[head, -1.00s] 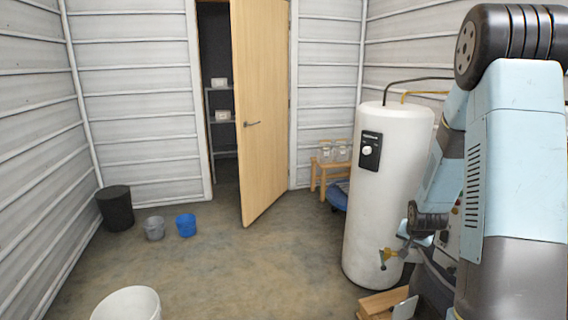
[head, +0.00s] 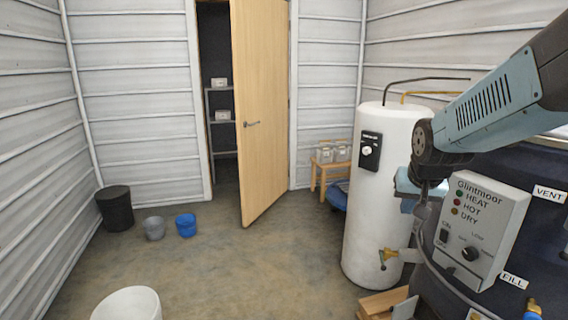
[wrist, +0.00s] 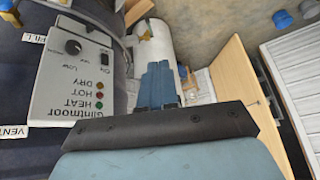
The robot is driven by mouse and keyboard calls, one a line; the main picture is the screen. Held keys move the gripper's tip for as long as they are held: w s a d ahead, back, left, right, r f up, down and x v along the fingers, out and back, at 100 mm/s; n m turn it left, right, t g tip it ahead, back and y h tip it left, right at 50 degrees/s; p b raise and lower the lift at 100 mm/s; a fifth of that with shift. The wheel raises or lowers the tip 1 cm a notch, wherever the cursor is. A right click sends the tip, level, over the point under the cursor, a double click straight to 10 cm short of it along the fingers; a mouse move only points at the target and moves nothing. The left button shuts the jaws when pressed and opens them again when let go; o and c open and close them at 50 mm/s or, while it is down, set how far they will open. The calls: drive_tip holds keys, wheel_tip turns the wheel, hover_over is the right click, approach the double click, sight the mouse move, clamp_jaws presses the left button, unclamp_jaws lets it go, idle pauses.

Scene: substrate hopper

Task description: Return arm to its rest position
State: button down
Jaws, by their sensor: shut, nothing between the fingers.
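My arm reaches in from the upper right of the head view and bends down at a dark joint. My gripper (head: 407,205) hangs in front of the white cylindrical tank, left of the grey Glintmoor control box (head: 483,232). In the wrist view my gripper's blue fingers (wrist: 158,84) are together with nothing between them. The control box (wrist: 73,78) is beside them there, with a knob, a switch and HEAT, HOT and DRY lamps. The gripper appears apart from the box. Its exact gap to the tank cannot be told.
The white tank (head: 382,215) has a brass tap (head: 388,255) low on its front. The dark hopper (head: 545,235) carries VENT and FILL labels. A wooden door (head: 262,110) stands ajar. Several buckets, one blue (head: 186,225), stand at left. The middle floor is clear.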

drive_tip(key=s+a+r+n, duration=0.1)
drive_tip(key=s+a+r, duration=0.1)
drive_tip(key=s, duration=0.5)
drive_tip(key=s+a+r+n+y, duration=0.1)
drive_tip(key=s+a+r, duration=0.2)
drive_tip(key=s, duration=0.5)
drive_tip(key=shift+r+n, duration=0.3)
